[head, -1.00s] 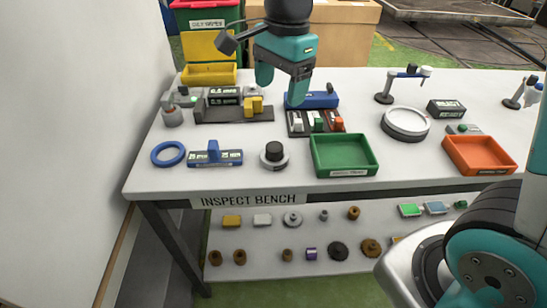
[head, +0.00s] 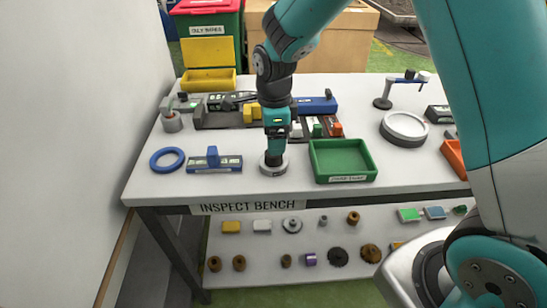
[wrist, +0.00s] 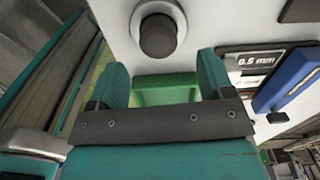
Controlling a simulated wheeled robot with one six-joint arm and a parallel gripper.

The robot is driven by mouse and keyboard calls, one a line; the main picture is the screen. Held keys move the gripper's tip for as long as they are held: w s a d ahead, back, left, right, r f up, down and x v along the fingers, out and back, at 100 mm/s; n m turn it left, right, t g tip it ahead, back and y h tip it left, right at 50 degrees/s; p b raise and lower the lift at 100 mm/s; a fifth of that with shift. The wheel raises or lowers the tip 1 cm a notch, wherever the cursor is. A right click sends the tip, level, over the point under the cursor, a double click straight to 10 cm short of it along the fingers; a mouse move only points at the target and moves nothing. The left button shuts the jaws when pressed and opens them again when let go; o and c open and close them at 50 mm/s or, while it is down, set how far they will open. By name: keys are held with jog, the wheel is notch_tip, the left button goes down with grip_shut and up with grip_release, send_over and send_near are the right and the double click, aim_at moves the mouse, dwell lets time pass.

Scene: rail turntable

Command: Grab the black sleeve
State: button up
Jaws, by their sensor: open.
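The black sleeve (wrist: 158,36) is a short dark cylinder standing upright on a round grey base (head: 273,170) near the bench's front edge. In the wrist view it lies just beyond the fingertips, roughly centred between them. My gripper (wrist: 162,68) is open, its two teal fingers apart with nothing held between them. In the head view my gripper (head: 275,150) points down right above the sleeve and hides most of it. The exact gap between fingertips and sleeve cannot be told.
A green tray (head: 345,178) stands close to the right of the base. A blue-handled gauge (head: 214,165) and a blue ring (head: 167,160) lie to the left. Gauge blocks and a blue case (head: 318,105) lie behind. Loose parts fill the lower shelf.

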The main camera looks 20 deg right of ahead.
aim_at(274, 159)
jog(key=shift+a+f+p, duration=0.1)
jog(key=shift+f+p, duration=0.55)
jog(key=shift+f, duration=2.15)
jog(key=c, duration=1.2)
jog(key=shift+r, duration=0.1)
